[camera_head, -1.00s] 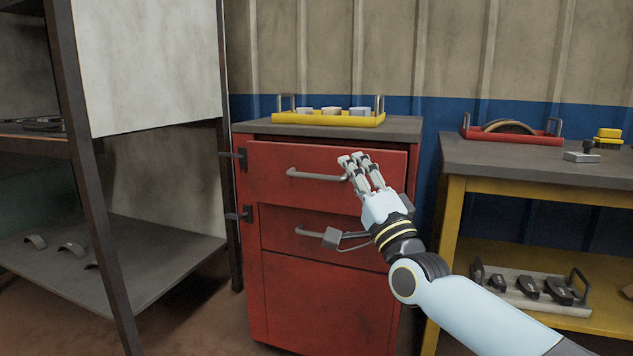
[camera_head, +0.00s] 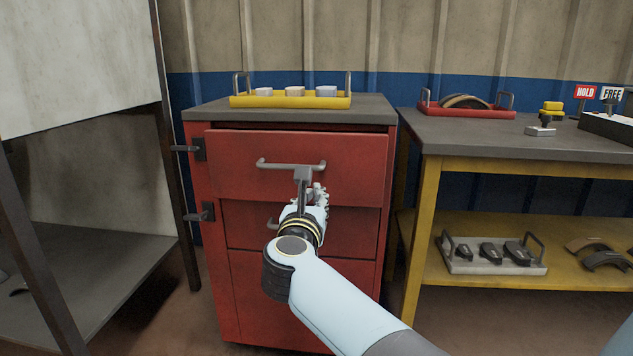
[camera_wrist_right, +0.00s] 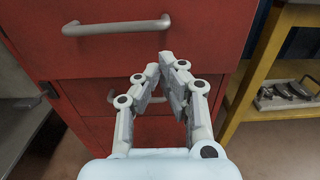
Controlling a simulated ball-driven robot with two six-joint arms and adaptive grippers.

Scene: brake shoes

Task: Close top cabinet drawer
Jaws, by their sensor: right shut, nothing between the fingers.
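The top drawer (camera_head: 235,185) of the red cabinet (camera_head: 238,290) stands out a little from the cabinet front, with a dark gap along its upper edge. Its grey bar handle (camera_head: 275,164) runs across the middle of its front. The handle also shows at the top of the right wrist view (camera_wrist_right: 118,26). My right gripper (camera_head: 319,190) is in front of the drawer, below the right end of the handle, with its fingers largely hidden by my wrist. In the right wrist view the fingertips (camera_wrist_right: 168,62) meet, empty, near the drawer's lower front; contact is unclear. My left gripper is out of view.
A yellow tray (camera_head: 290,101) with several round parts stands on the cabinet top. A workbench (camera_head: 480,135) with a red tray (camera_head: 465,112) stands at right. A shelf rack (camera_head: 90,265) is at left. Two dark latches, one above the other, stick out on the cabinet's left side.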

